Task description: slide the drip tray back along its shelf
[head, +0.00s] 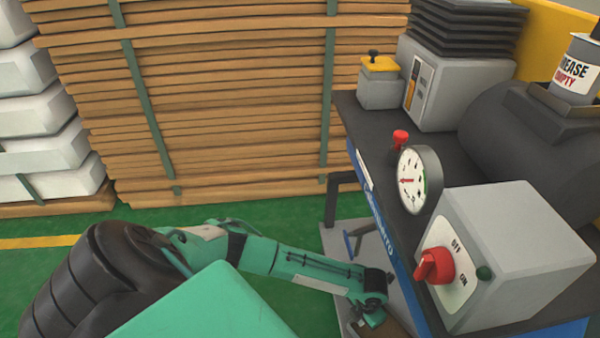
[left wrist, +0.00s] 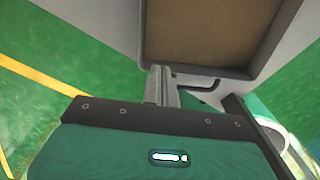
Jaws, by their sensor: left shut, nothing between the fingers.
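The drip tray (left wrist: 212,78) shows in the left wrist view as a shallow grey-rimmed tray with a brown inside, cut off by the top edge. A small brown part of what looks like it (head: 394,328) shows at the bottom of the head view. It rests on a pale grey low shelf (head: 343,238) under the bench. My left gripper (left wrist: 161,70) is shut and empty, its fingertips at the tray's near rim. I cannot tell whether they touch it. In the head view my left gripper (head: 372,318) is low beside the bench. My right gripper is not in view.
The dark bench (head: 385,165) above carries a grey switch box (head: 520,250) with a red knob, a gauge (head: 418,180) and a dark tank (head: 520,130). Stacked brown boards (head: 220,100) stand behind. Green floor (head: 290,212) is open left of the bench.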

